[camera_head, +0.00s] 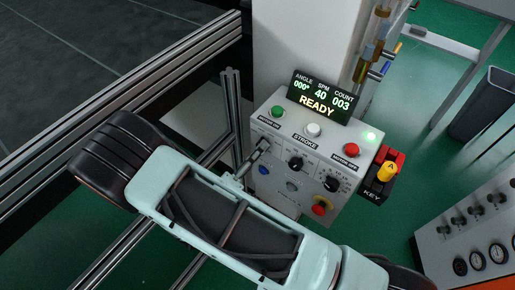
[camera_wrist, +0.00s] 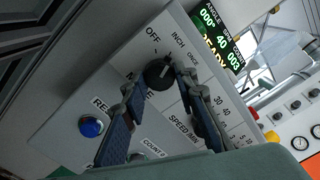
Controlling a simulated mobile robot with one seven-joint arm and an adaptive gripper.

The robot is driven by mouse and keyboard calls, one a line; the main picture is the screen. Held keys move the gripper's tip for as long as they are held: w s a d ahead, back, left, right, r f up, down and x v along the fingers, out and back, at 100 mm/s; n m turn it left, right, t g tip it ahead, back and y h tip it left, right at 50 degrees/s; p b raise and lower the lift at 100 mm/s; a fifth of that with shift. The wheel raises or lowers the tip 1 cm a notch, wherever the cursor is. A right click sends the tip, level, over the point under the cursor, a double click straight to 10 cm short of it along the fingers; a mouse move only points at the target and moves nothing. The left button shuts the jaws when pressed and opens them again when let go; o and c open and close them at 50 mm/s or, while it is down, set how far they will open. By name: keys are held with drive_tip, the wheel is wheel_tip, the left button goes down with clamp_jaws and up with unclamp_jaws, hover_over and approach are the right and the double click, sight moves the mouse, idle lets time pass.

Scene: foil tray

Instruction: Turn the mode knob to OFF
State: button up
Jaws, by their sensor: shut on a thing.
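The mode knob (camera_wrist: 157,73) is black and round, on the sloping grey face of the control box (camera_head: 330,165). The label OFF sits above it in the wrist view, with INCH and ONCE to the upper right. Its pale pointer mark is small; which label it points to I cannot tell for sure. My gripper (camera_wrist: 159,80) has one finger on each side of the knob and is shut on it. In the head view my gripper (camera_head: 262,147) reaches the left part of the panel and hides the knob.
A display (camera_head: 320,98) reads READY. A yellow key (camera_head: 386,171) is at the box's right.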

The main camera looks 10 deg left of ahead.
drive_tip(key=shift+r+n+p, duration=0.1)
drive_tip(key=shift+n+p, duration=0.95)
drive_tip(key=shift+n, duration=2.85)
drive_tip(key=o, duration=1.2)
drive_tip(key=shift+c, duration=0.2)
drive_tip(key=shift+s, duration=0.15)
drive_tip(key=v, duration=1.1)
drive_tip(key=shift+s, duration=0.45)
